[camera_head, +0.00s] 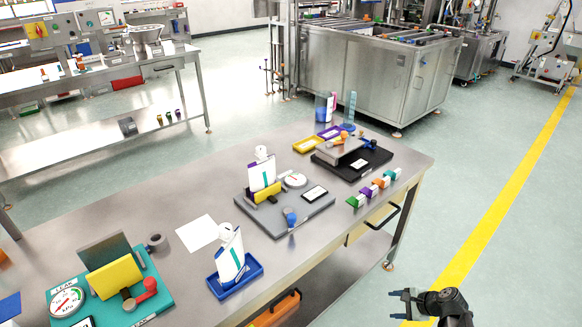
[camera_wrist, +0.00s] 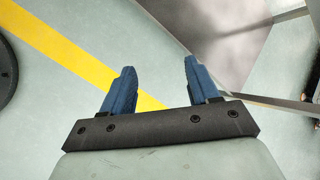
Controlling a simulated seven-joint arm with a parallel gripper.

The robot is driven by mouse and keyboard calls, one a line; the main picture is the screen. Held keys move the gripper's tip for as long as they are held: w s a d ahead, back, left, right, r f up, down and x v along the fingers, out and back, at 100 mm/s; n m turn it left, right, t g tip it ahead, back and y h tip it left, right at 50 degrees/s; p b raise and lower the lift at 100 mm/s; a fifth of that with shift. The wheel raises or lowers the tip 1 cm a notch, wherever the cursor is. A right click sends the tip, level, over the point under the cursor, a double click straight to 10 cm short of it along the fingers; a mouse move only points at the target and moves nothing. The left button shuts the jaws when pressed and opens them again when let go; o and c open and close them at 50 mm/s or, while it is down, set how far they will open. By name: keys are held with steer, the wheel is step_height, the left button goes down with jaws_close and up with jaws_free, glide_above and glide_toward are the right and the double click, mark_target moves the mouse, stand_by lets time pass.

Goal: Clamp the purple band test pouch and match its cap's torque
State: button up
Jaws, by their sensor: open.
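A pouch with a purple band (camera_head: 331,103) seems to stand at the far end of the bench, by a purple tray (camera_head: 328,132); it is small and partly hidden. A white capped pouch with teal marks (camera_head: 262,175) stands upright at a yellow clamp on the grey fixture (camera_head: 300,222). Another white capped pouch with teal marks (camera_head: 230,258) stands tilted in a blue tray (camera_head: 250,270). My gripper (camera_head: 400,304) is open and empty, off the bench at lower right. Its two blue fingers also show apart in the wrist view (camera_wrist: 160,66), above floor.
The steel bench (camera_head: 130,205) also holds a teal leak station (camera_head: 150,300) with a gauge, a black fixture (camera_head: 375,163), a yellow tray (camera_head: 308,145) and a row of coloured clips (camera_head: 375,187). The floor around my gripper is clear.

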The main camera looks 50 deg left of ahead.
mark_target(261, 151)
steer(key=w+a+r+m+y, duration=0.25)
steer(key=a+r+y, duration=0.25)
steer(key=a+r, duration=1.75)
steer(key=s+a+r+m+g+y, duration=0.25)
steer(key=s+a+r, duration=0.35)
steer(key=a+r, duration=0.3)
steer(key=s+a+r+m+g+y, duration=0.1)
steer(key=s+a+r+m+y, duration=0.15)
steer(key=s+a+r, duration=0.65)
steer(key=a+f, duration=0.1)
steer(key=a, duration=1.3)
steer(key=shift+a+f, duration=0.35)
steer(key=shift+a, duration=0.05)
steer(key=c, duration=1)
steer(key=shift+o, duration=0.2)
steer(key=shift+m, duration=0.25)
steer(key=shift+w+t, duration=0.1)
steer(key=shift+t, duration=0.15)
